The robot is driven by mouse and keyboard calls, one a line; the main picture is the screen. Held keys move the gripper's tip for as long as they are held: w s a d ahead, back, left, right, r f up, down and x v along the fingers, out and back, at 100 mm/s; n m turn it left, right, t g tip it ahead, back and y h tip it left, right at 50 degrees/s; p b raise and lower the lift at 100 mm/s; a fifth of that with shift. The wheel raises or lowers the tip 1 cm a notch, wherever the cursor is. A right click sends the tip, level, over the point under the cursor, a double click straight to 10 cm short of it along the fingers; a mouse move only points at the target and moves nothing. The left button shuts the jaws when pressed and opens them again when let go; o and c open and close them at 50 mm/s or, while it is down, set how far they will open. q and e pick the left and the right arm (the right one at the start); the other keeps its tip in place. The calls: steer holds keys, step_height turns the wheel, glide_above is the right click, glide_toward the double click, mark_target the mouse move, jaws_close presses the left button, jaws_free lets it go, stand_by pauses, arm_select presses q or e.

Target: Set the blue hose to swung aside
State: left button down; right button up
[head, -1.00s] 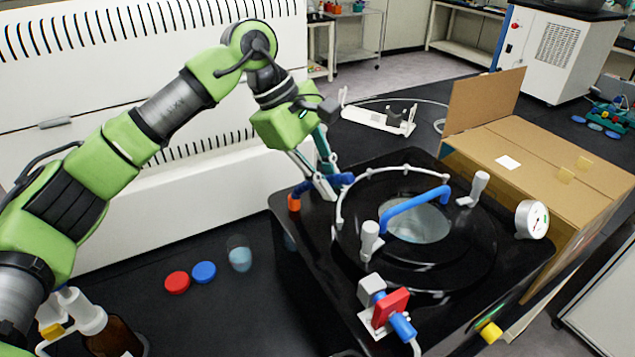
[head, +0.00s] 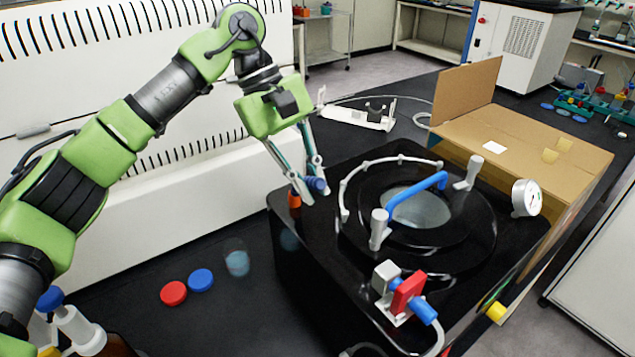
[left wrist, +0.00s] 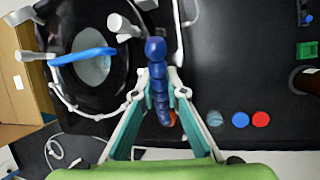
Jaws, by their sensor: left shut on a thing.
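The blue hose (head: 316,185) is a short, dark blue segmented arm. It stands at an orange base (head: 294,199) on the back left corner of the black dryer top. In the left wrist view the hose (left wrist: 157,52) runs up the picture between the fingers, with its rounded end past the tips. My left gripper (head: 303,190) reaches down from above and is shut on the hose. Its fingertips also show on both sides of the hose in the left wrist view (left wrist: 157,86). The fingers partly hide the hose in the head view. My right gripper is not in view.
The round black lid with a blue handle (head: 418,193) lies right of the hose. A red valve (head: 408,292) sits at the front and a gauge (head: 526,198) at the right. A cardboard box (head: 540,145) stands behind. Red (head: 173,293) and blue caps (head: 200,280) lie left.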

arm_select(q)
steer(key=c, duration=2)
jaws_free()
steer(key=shift+r, duration=0.1)
steer(key=shift+a, duration=0.1)
steer(key=v, duration=1.2)
steer(key=shift+w+a, duration=0.1)
